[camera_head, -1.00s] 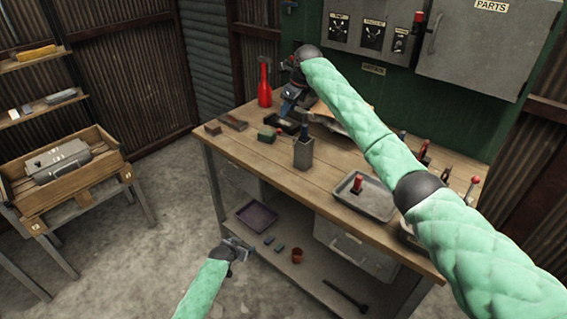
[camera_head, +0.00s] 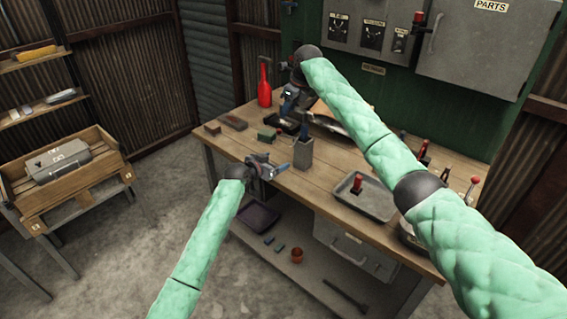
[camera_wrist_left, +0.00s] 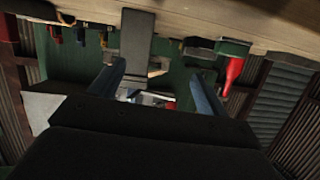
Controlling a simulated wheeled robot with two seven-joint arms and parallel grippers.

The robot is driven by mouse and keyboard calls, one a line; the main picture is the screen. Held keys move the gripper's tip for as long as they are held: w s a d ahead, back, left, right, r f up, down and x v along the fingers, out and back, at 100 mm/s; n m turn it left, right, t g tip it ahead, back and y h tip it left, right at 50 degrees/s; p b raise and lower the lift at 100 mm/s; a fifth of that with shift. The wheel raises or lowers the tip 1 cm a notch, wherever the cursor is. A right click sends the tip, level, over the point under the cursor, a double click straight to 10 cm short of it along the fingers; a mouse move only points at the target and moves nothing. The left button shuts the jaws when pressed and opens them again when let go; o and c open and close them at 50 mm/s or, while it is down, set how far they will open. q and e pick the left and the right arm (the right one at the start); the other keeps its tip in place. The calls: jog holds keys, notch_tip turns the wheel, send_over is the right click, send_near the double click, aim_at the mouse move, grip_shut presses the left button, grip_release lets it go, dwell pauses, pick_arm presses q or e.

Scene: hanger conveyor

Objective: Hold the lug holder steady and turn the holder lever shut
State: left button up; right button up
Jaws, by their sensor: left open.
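No part can be surely identified as the lug holder or its lever. An upright grey box (camera_head: 303,155) with a blue piece in its top stands near the bench's front edge; it also shows upside down in the left wrist view (camera_wrist_left: 136,42). My left gripper (camera_head: 280,170) is open and empty, at the bench's front edge just left of this box. Its two fingers (camera_wrist_left: 158,92) are spread in the wrist view, with the box beyond them. My right gripper (camera_head: 290,104) is over the back left of the bench; its fingers are too small to read.
A red bottle (camera_head: 265,88), green block (camera_head: 266,134) and brown blocks (camera_head: 232,122) stand at the bench's left. A grey tray (camera_head: 340,194) with a red-topped piece and a red-knobbed lever (camera_head: 474,181) are at the right. A wooden crate (camera_head: 85,195) stands at far left.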

aim_at(299, 157)
pick_arm(q)
jog(key=d, duration=0.2)
jog(key=s+d+h, duration=0.1)
jog(key=shift+d+r, duration=0.3)
jog(key=shift+r, duration=0.05)
jog(key=shift+x, duration=3.85)
jog(key=shift+s+f, duration=0.1)
jog(key=shift+f, duration=0.05)
